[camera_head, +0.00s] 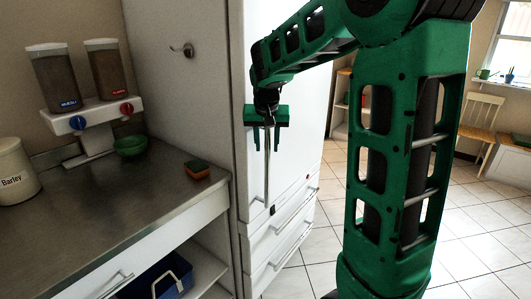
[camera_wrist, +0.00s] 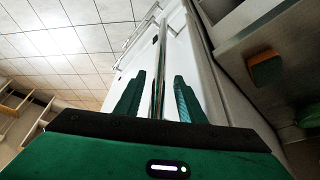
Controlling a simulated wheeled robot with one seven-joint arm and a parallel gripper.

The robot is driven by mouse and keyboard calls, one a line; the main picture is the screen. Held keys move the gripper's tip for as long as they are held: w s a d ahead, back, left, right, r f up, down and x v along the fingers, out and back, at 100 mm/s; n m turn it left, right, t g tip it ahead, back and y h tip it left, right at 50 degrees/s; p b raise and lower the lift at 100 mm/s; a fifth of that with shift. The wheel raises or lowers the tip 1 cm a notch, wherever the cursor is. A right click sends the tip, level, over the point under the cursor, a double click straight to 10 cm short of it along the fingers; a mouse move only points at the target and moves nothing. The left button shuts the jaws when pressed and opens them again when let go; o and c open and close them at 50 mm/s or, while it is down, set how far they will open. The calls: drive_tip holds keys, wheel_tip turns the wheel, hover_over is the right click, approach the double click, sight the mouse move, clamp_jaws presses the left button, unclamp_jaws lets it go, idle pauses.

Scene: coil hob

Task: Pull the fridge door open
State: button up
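The fridge (camera_head: 285,75) is a tall white unit right of the counter, and its door looks closed. A long vertical metal handle (camera_head: 267,175) runs down the door; it also shows in the wrist view (camera_wrist: 161,50). My gripper (camera_head: 267,150) points down in front of the door at the handle. Its two green fingers (camera_wrist: 157,95) are apart, one on each side of the handle, with gaps showing between fingers and bar. The upper part of the door is partly hidden behind my arm.
Left of the fridge is a counter (camera_head: 95,215) with a sponge (camera_head: 197,169), a green bowl (camera_head: 130,146), a cereal dispenser (camera_head: 92,118) and a barley canister (camera_head: 15,170). Drawers with handles (camera_head: 290,235) sit below the door. Tiled floor (camera_head: 470,235) is open to the right.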

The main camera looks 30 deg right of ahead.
sight(267, 150)
drive_tip(key=shift+x, duration=1.9)
drive_tip(key=shift+c, duration=0.6)
